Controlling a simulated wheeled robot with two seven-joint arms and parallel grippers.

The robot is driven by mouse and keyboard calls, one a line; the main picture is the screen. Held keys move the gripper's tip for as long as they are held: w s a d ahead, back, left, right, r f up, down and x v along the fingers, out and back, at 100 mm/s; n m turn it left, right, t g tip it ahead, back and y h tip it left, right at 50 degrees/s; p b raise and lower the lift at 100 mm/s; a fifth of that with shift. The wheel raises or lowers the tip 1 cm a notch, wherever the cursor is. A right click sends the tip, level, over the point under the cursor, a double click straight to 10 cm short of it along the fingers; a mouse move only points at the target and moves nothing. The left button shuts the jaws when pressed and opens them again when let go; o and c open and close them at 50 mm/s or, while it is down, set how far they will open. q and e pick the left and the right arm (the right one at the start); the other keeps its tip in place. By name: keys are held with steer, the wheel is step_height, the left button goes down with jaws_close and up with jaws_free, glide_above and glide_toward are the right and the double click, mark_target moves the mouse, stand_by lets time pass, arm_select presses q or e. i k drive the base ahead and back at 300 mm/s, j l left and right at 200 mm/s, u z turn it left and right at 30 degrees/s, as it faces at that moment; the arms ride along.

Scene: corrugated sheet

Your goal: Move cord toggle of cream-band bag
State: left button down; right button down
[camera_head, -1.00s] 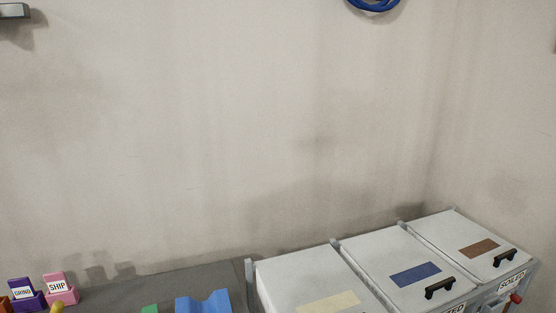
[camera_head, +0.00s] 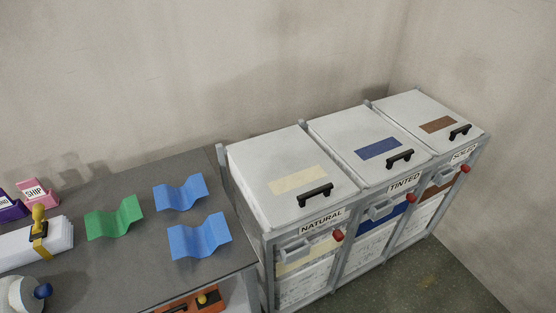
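The cream-band bag (camera_head: 310,254) hangs in the left bay of a grey three-bay frame, under a lid with a cream patch (camera_head: 298,180) and a label reading NATURAL (camera_head: 321,222). A red toggle-like piece (camera_head: 338,235) sits at the upper right front of this bay; it appears to be the cord toggle. The lower part of the bag is partly cut by the picture's bottom edge. Neither of my grippers shows in the head view.
The TINTED bay (camera_head: 405,183) with a blue band and the SOILED bay (camera_head: 464,153) with a brown band stand to the right. A grey table (camera_head: 130,262) at left holds green (camera_head: 114,218) and blue (camera_head: 199,236) corrugated sheets. Open floor (camera_head: 420,280) lies in front of the bays.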

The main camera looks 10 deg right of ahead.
mark_target(338, 235)
steer(key=l+u, duration=0.35)
steer(key=l, duration=0.75)
steer(key=l+u, duration=0.3)
steer(key=l, duration=0.75)
